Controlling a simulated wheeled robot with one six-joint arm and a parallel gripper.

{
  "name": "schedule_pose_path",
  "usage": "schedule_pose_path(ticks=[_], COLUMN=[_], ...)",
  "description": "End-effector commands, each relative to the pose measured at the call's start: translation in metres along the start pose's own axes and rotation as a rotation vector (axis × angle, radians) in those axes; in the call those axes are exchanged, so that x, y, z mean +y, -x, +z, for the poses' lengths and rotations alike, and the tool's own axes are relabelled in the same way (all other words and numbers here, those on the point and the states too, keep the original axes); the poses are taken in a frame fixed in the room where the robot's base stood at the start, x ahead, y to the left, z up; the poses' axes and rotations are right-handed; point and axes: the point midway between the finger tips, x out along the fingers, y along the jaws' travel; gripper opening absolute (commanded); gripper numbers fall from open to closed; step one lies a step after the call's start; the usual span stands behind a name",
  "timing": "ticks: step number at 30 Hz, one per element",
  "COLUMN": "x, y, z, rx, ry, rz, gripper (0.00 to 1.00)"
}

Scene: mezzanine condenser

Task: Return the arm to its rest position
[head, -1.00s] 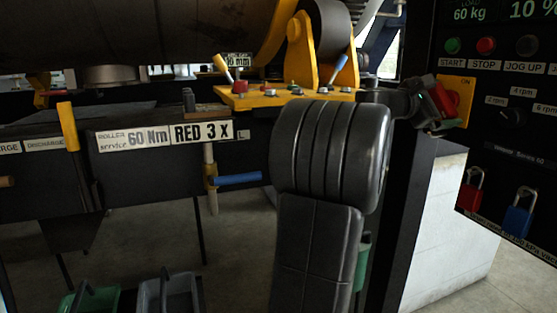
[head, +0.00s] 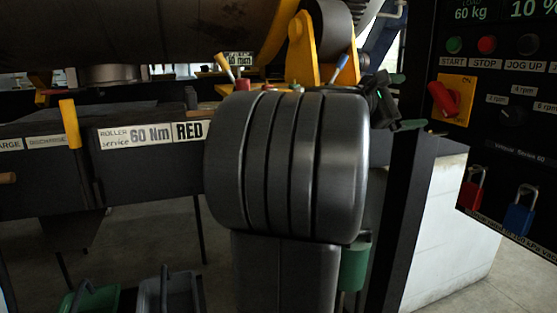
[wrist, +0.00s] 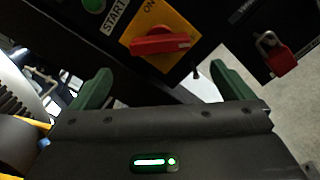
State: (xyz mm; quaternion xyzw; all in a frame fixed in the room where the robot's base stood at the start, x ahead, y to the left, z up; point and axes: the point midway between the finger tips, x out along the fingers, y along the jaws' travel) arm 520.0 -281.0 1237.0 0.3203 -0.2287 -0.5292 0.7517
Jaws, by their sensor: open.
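My gripper (head: 403,102) shows in the head view at the upper right, beyond my large dark arm joint, to the left of the black control panel (head: 478,100). Its two green fingers are spread apart with nothing between them; they also show in the wrist view (wrist: 158,84). The red rotary switch (head: 445,98) on its yellow plate is on the panel, apart from the fingers. In the wrist view the red handle (wrist: 160,44) lies beyond the fingers, close to level. My arm hides part of the bench and the roller label.
A red padlock (head: 473,188) and a blue padlock (head: 520,210) hang low on the panel. A yellow bracket (head: 300,50) and a large dark drum (head: 130,30) stand behind my arm. Green and grey bins (head: 168,295) are at lower left. A white block (head: 435,230) stands at right.

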Motion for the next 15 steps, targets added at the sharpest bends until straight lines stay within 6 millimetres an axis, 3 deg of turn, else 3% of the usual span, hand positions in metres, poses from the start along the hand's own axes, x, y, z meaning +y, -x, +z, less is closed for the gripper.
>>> schedule_pose_path(ticks=[15], x=[0.0], y=[-0.103], z=[-0.003], rx=[0.0], ry=[0.005], rz=[-0.001], gripper=[1.0])
